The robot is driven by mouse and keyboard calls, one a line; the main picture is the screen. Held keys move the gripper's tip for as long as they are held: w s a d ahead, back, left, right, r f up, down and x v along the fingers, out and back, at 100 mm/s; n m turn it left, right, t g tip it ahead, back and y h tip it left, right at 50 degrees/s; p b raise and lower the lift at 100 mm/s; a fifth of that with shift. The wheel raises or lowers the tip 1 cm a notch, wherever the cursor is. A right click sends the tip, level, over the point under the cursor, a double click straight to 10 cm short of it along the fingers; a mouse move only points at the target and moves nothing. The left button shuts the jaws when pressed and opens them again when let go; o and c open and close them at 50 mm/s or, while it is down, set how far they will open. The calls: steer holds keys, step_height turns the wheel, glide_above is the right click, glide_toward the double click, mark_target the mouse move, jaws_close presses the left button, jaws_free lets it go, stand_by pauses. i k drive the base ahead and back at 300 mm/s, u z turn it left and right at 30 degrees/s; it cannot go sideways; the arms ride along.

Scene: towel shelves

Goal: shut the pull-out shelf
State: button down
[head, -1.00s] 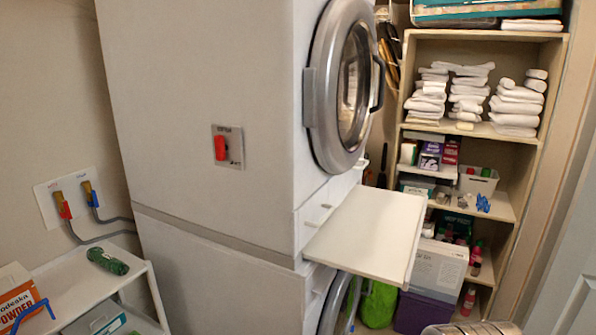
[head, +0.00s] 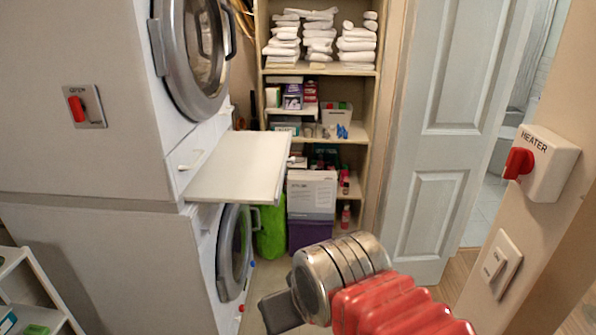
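The pull-out shelf (head: 240,168) is a flat white board. It sticks out from between the upper and lower stacked machines, in the middle left of the head view. It is pulled out, with its front edge facing right. My arm shows at the lower right, with a silver joint and red ribbed part. The dark grey piece at its end (head: 280,312) seems to be my gripper, below and to the right of the shelf and apart from it. Its fingers cannot be made out, so its opening is unclear.
The upper machine's round door (head: 192,58) is above the shelf; the lower machine's door (head: 234,258) is below it. A towel rack (head: 362,120) with boxes stands behind. A pale door (head: 440,130) and a heater switch box (head: 550,163) are on the right.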

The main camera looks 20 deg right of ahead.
mark_target(244, 166)
steer(key=z, duration=0.15)
steer(key=k, duration=1)
steer(key=z, duration=0.15)
steer(key=i, duration=1.6)
steer(key=u, duration=0.4)
steer(key=i, duration=0.95)
